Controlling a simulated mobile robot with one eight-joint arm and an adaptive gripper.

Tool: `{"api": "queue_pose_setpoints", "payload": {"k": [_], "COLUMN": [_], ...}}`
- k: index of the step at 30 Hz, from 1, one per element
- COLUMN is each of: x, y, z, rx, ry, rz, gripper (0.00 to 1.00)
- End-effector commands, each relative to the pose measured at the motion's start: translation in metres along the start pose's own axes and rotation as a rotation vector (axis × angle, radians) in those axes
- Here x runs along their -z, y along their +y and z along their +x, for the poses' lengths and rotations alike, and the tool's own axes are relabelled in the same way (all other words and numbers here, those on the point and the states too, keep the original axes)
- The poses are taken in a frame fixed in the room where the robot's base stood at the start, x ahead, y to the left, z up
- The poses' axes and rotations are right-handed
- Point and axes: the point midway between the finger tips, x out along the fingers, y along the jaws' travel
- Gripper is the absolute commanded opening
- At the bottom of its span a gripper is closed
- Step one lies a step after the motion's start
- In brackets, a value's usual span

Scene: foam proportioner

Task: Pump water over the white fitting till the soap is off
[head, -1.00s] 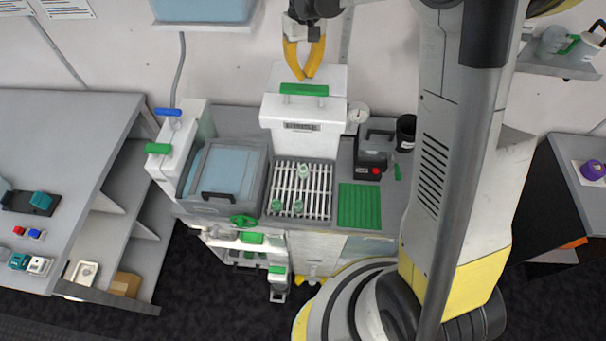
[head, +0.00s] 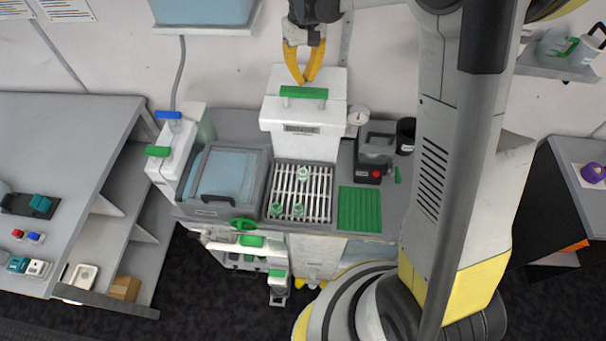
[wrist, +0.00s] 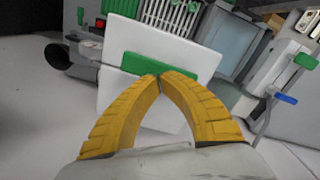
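A white dispenser box (head: 303,115) with a green handle bar (head: 303,92) on top stands behind a white slatted rack (head: 316,200). A small pale fitting (head: 303,174) sits near the rack's back; I cannot tell whether soap is on it. Two pale green pieces stand at the rack's front, one left (head: 277,210) and one right (head: 298,210). My gripper (head: 303,82) hangs just above and behind the green bar, fingers pointing down. In the wrist view my gripper (wrist: 160,77) has its yellow fingertips together, overlapping the green bar (wrist: 158,65); contact with it is unclear.
A lidded grey tub (head: 225,180) is left of the rack, beside a white unit with a green handle (head: 158,151). A green ribbed mat (head: 360,208) lies right. A dark device with a red button (head: 368,172) and a gauge (head: 358,117) stand behind it.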

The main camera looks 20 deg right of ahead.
Motion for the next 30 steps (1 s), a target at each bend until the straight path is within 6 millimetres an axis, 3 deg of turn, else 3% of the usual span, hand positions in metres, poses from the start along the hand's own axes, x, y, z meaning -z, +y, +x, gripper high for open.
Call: {"api": "queue_pose_setpoints", "payload": {"k": [14,30], "x": [0.0,0.0], "y": [0.0,0.0], "z": [0.001,0.02], "rx": [0.0,0.0], "ry": [0.0,0.0], "rz": [0.0,0.0], "gripper": [0.0,0.0]}}
